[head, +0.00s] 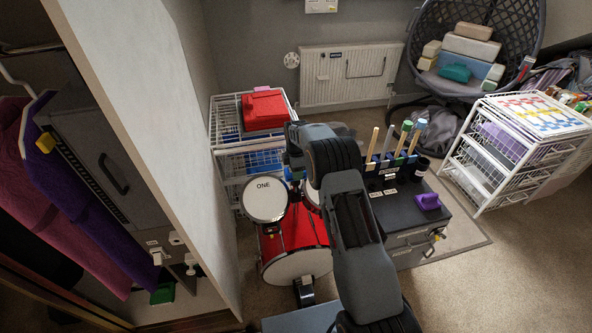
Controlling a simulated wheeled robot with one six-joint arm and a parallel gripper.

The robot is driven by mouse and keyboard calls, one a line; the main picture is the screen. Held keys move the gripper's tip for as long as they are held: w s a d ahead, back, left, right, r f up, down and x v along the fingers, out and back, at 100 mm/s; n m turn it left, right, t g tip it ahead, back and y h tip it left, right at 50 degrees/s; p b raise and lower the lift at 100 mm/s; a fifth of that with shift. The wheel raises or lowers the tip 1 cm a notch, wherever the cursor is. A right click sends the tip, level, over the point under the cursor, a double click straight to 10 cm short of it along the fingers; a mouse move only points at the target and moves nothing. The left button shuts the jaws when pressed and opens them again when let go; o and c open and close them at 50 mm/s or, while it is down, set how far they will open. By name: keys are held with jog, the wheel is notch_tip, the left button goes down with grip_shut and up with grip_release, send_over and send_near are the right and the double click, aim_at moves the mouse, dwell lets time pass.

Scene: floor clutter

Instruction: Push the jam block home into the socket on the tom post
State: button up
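A red drum kit stands in the middle, with a small drum marked "ONE" (265,199) and a red bass drum (303,238). A second small drum is mostly hidden behind my arm. The tom post and its socket are hidden there too. My gripper (296,170) is at the arm's far end, just above and behind the drums; its fingers are not clearly visible. A small blue patch shows beside it, and I cannot tell whether it is a block or part of the rack behind. I cannot pick out the jam block for certain.
A white wire rack (226,165) with a red case (264,110) stands behind the drums. Right of my arm, a dark cabinet (405,222) bears upright sticks and a purple object (427,201). A tall pale panel (165,130) closes the left.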

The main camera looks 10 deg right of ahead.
jog(key=o, duration=0.4)
jog(key=shift+o, duration=0.2)
jog(key=shift+r, duration=0.1)
notch_tip(320, 180, up, 14)
dwell(0.4)
dwell(0.5)
